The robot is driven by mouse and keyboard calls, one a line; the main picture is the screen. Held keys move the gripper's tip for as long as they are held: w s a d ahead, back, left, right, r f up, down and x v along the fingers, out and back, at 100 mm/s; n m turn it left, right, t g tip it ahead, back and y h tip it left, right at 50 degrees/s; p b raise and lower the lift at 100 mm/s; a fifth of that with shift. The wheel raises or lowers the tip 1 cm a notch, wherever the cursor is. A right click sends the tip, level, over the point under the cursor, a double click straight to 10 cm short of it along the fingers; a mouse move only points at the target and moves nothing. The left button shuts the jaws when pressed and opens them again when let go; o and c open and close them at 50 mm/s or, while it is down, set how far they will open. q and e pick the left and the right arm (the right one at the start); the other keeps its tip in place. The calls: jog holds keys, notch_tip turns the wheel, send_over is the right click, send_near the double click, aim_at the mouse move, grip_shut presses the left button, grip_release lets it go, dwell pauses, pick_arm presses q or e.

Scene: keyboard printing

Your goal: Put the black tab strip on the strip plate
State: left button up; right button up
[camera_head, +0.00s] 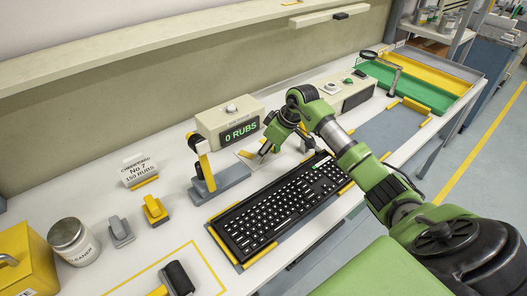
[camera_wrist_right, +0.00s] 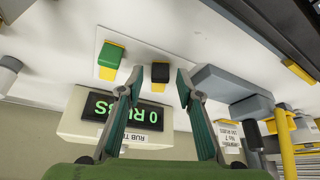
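In the right wrist view, a small black block (camera_wrist_right: 160,70) with a yellow end appears to be the black tab strip. It sits on a pale plate (camera_wrist_right: 138,58), possibly the strip plate. A similar green block (camera_wrist_right: 111,54) sits beside it. My right gripper (camera_wrist_right: 159,76) is open, its fingers apart on either side of the black block in this view; contact cannot be told. In the head view, my right gripper (camera_head: 272,146) is low over the bench beside the display box, hiding part of that spot. My left gripper is not in view.
The display box (camera_head: 228,122) reads 0 RUBS. A grey stand (camera_head: 222,183) with a yellow-and-black arm is left of my right gripper. A black keyboard (camera_head: 280,208) lies in front. A jar (camera_head: 72,240) and stamp-like tools are at left; a green tray (camera_head: 415,88) is at far right.

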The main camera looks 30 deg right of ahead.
jog(key=shift+r, duration=0.1)
jog(key=shift+r, duration=0.25)
jog(key=b+v, duration=0.1)
jog(key=v, duration=1)
jog(key=shift+s+r, duration=0.15)
jog(key=shift+r, duration=0.2)
jog(key=shift+d, duration=0.1)
